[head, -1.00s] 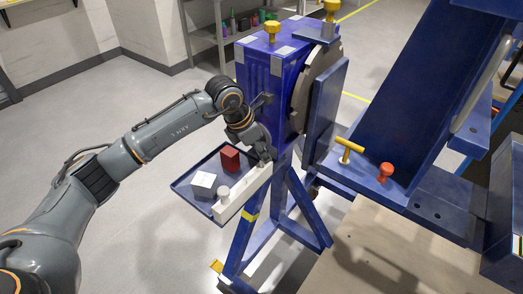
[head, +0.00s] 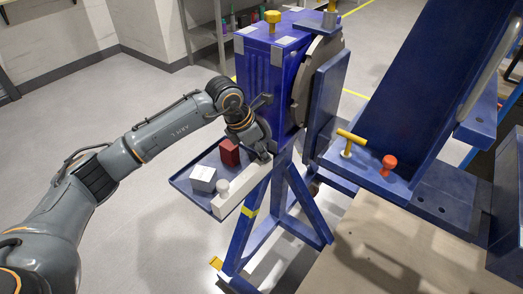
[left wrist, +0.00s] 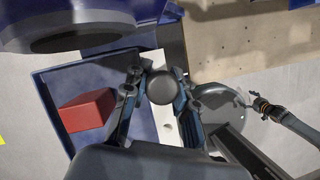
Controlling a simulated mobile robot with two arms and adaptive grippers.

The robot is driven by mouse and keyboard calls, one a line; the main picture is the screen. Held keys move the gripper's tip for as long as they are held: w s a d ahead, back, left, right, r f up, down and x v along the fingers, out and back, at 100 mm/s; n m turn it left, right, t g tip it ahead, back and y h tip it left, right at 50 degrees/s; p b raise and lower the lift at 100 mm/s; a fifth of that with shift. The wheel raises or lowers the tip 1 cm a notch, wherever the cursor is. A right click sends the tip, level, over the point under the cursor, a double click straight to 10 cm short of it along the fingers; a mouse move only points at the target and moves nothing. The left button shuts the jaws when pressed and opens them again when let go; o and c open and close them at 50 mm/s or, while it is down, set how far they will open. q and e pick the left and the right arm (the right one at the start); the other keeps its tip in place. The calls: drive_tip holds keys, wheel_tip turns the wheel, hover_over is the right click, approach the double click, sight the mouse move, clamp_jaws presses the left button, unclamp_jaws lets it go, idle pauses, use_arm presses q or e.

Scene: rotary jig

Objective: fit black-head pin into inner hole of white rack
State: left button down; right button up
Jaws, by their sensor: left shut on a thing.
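The white rack (head: 236,193) is a long pale bar along the right edge of the blue tray. It also shows in the left wrist view (left wrist: 168,125), running beneath my gripper. My left gripper (head: 262,158) is over the rack's far end. In the left wrist view, the left gripper (left wrist: 162,92) is shut on the black-head pin (left wrist: 162,87), whose round dark head sits between the fingers. The pin's shank and the hole under it are hidden, so I cannot tell if it is inserted. A pale-headed pin (head: 222,185) stands at the rack's near end.
The blue tray (head: 183,182) also holds a red block (head: 229,152) and a white box (head: 202,179). The blue jig stand (head: 265,85) rises close behind my gripper. A yellow T-handle (head: 350,138) and a red knob (head: 388,163) are at right.

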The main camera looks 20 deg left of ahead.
use_arm(q)
drive_tip(key=shift+f, duration=0.3)
drive_tip(key=c, duration=1)
unclamp_jaws()
drive_tip(key=v, duration=1.2)
drive_tip(key=shift+f, duration=0.1)
